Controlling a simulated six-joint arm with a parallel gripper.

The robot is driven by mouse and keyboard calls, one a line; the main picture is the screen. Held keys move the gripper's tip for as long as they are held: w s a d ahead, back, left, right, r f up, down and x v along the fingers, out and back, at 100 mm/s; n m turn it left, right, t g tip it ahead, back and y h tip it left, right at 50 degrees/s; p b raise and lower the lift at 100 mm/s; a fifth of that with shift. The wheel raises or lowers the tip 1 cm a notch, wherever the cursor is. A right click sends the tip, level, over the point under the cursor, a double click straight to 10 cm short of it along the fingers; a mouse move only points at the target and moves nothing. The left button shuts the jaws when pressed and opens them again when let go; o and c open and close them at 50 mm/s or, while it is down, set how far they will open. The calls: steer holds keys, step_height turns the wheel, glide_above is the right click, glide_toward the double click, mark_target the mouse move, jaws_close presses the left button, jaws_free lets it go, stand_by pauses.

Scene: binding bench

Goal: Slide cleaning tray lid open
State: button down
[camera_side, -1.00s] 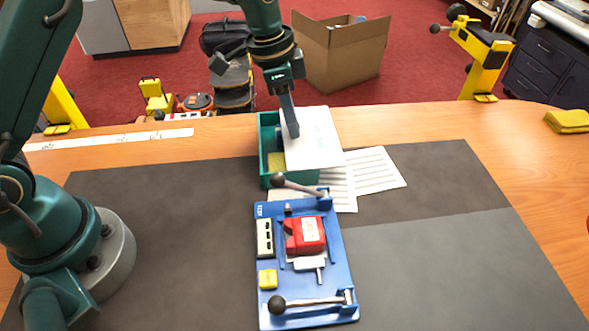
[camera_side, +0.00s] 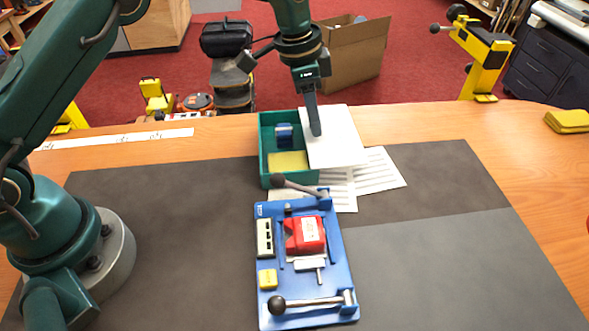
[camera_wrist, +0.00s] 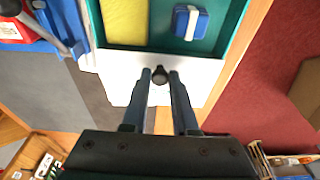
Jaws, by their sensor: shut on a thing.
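The green cleaning tray (camera_side: 263,160) stands at the back of the bench, mostly uncovered. Its white lid (camera_side: 345,140) lies off to the right, still along the tray's right side. Inside the tray are a yellow pad (camera_side: 288,161) and a blue block with a pale band (camera_side: 284,134). My gripper (camera_side: 315,133) is above the lid near its left part. In the wrist view my gripper (camera_wrist: 160,78) is shut on the lid's dark knob, with the white lid (camera_wrist: 203,80) below it and the tray's interior (camera_wrist: 150,35) beyond.
A blue fixture (camera_side: 340,260) with a red block (camera_side: 305,234) and black-knobbed levers stands in front of the tray. Printed sheets (camera_side: 372,172) lie under and beside the lid. The mat to the right (camera_side: 450,250) is clear.

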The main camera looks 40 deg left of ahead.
steer(key=shift+w+a, duration=0.1)
steer(key=c, duration=1)
jaws_free()
steer(key=shift+o, duration=0.2)
steer(key=shift+r, duration=0.1)
steer(key=shift+r, duration=2.9)
